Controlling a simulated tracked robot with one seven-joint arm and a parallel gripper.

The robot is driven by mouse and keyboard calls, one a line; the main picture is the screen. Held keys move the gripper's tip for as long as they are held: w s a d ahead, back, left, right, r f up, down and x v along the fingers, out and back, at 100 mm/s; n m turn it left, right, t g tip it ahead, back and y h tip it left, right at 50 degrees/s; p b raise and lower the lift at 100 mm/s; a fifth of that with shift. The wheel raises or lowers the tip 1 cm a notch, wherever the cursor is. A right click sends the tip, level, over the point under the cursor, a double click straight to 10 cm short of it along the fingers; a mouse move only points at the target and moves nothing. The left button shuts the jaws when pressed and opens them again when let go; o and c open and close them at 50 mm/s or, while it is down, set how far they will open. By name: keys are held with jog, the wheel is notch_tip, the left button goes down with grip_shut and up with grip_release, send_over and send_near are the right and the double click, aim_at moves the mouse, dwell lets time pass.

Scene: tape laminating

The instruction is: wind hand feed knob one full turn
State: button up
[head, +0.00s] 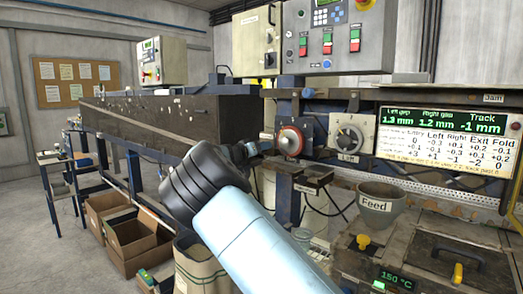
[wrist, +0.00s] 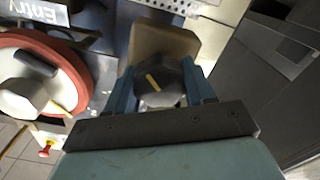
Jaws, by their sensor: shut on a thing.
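A dark round knob (wrist: 160,84) with a yellow pointer line sits in front of a beige block in the wrist view. I take it for the hand feed knob; no label on it can be read. My gripper (wrist: 159,90) is shut on it, one blue finger on each side. In the head view my gripper (head: 262,147) reaches the machine front just left of a red-rimmed wheel (head: 290,141). The knob is hidden there behind my gripper and arm. The yellow line points up and left in the wrist view.
The red-rimmed wheel (wrist: 77,84) is close beside my gripper in the wrist view, near an upside-down "Entry" label (wrist: 38,11). A dial (head: 350,137) and a readout screen (head: 440,140) are to the right. A "Feed" cup (head: 378,210) stands lower right. Cardboard boxes (head: 135,245) are on the floor.

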jog(key=shift+a+f+m, duration=0.15)
jog(key=shift+a+m, duration=0.05)
jog(key=shift+m, duration=0.1)
jog(key=o, duration=0.8)
jog(key=shift+c, duration=0.2)
jog(key=shift+o, duration=1.3)
jog(key=shift+d, duration=0.1)
jog(key=shift+s, duration=0.15)
